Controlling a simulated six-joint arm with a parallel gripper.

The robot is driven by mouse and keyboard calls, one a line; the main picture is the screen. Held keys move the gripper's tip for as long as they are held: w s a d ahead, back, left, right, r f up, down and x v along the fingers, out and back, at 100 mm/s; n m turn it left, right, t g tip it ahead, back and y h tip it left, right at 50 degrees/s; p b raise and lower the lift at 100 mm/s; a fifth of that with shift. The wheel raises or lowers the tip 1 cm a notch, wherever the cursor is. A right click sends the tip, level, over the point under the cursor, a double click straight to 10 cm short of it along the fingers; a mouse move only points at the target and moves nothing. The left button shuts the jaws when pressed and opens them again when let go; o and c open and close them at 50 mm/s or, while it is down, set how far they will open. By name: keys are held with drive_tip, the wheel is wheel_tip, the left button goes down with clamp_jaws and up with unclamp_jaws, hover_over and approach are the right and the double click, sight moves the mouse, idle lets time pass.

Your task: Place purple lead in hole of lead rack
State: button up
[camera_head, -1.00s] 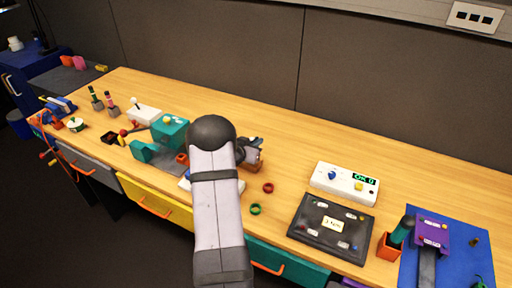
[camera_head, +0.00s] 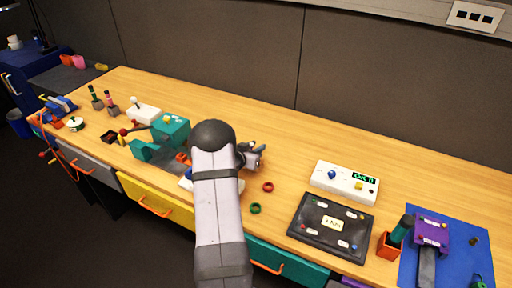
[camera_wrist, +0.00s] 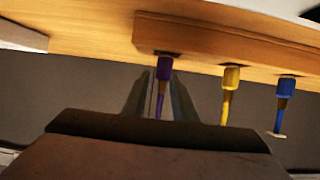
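In the wrist view, the purple lead (camera_wrist: 164,74) stands with one end at a dark hole of the wooden lead rack (camera_wrist: 205,38). It is in line with a yellow lead (camera_wrist: 230,84) and a blue lead (camera_wrist: 286,88) on the same rack. My gripper (camera_wrist: 163,88) has one finger on each side of the purple lead, close to it. I cannot tell whether the fingers press on it. In the head view, my gripper (camera_head: 252,155) is low over the table beside my arm, and the rack and leads are mostly hidden there.
A green ring (camera_head: 255,208) and a red ring (camera_head: 268,187) lie to the right of my arm. A teal device (camera_head: 165,135) stands to the left. A black panel (camera_head: 330,226) and a white box (camera_head: 344,182) stand further right. The table behind is clear.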

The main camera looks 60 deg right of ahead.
drive_tip(key=shift+r, duration=0.15)
drive_tip(key=shift+a+r, duration=0.1)
drive_tip(key=b+v, duration=0.1)
drive_tip(key=v, duration=1.1)
